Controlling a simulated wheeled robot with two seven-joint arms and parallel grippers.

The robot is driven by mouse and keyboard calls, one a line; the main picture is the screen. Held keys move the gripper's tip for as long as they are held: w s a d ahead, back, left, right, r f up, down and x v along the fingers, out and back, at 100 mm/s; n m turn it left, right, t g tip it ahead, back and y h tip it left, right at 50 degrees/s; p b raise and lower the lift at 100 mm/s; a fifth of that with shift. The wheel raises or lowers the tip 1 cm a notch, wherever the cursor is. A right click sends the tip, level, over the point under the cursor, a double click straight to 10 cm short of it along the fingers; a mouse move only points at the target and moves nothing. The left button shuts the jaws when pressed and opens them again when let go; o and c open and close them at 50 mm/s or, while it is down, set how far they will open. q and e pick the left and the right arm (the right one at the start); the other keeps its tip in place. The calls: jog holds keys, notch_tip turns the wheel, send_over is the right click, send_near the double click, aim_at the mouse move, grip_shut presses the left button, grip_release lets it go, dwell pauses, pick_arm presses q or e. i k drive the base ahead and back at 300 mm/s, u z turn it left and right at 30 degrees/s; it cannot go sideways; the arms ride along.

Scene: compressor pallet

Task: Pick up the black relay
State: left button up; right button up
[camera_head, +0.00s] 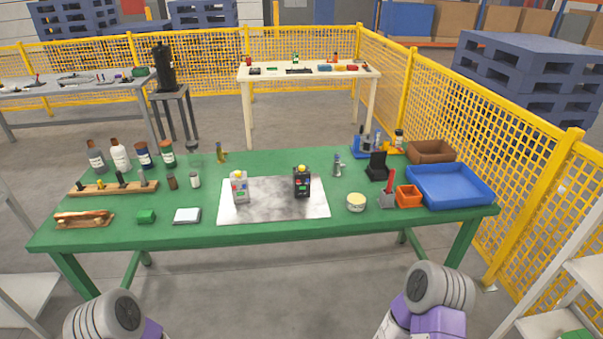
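A black relay (302,184) with a yellow top and small coloured marks on its front stands upright on a light grey metal sheet (270,210) on the green table (330,231). A similar white-grey relay (239,188) with a yellow top stands left of it on the same sheet, apart from it. Parts of both my arms show at the bottom edge, below and in front of the table. Neither gripper's fingers can be seen, and nothing of mine touches the relay.
Bottles (120,155) and a wooden peg rack (113,186) stand at the left. A blue tray (450,185), a brown bin (431,151), an orange box (408,195) and a round tin (356,202) sit at the right. The sheet's front is clear. Yellow mesh fence (500,150) stands right.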

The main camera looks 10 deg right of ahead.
aim_at(303, 190)
jog(key=z, duration=0.55)
jog(key=i, duration=1.3)
jog(key=u, duration=0.15)
